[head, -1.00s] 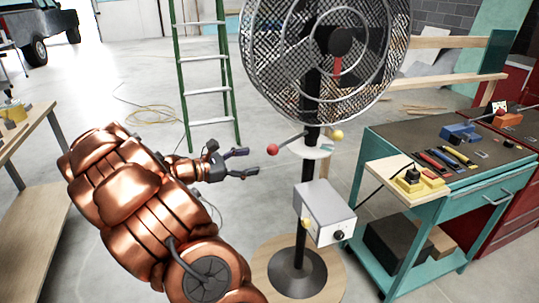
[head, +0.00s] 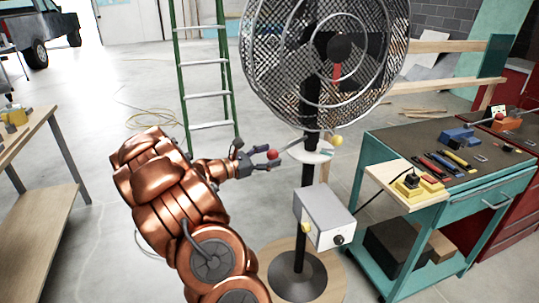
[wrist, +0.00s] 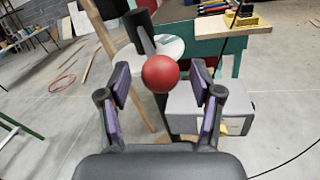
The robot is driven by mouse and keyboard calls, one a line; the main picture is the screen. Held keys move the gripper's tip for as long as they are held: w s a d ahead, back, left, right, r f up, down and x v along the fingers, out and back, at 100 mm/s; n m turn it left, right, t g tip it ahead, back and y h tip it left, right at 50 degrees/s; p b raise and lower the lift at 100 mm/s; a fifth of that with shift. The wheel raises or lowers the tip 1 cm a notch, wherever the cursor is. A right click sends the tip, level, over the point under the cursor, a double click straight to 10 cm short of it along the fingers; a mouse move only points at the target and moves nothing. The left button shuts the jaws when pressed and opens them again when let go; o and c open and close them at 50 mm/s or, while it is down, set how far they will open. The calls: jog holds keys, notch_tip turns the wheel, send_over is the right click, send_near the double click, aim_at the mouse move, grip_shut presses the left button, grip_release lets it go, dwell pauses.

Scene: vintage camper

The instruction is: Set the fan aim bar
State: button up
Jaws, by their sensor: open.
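The fan (head: 325,55) stands on a black pole with a round base. The aim bar (head: 290,146) crosses the pole below the fan cage, above a white disc (head: 312,152). It has a red ball (head: 273,154) at its left end and a yellow ball (head: 337,140) at its right end. My gripper (head: 270,157) is open at the red ball. In the wrist view, the red ball (wrist: 160,74) appears between the two open fingers (wrist: 162,98), near their tips. Whether the fingers touch it I cannot tell. The yellow ball is out of the wrist view.
A grey control box (head: 324,216) is on the pole below the bar. A teal tool cart (head: 455,205) with tools stands at the right. A green ladder (head: 207,90) is behind, and a wooden bench (head: 35,190) is at the left.

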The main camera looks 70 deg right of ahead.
jog(key=shift+s+d, duration=0.15)
jog(key=shift+d, duration=0.05)
grip_shut()
dwell(0.5)
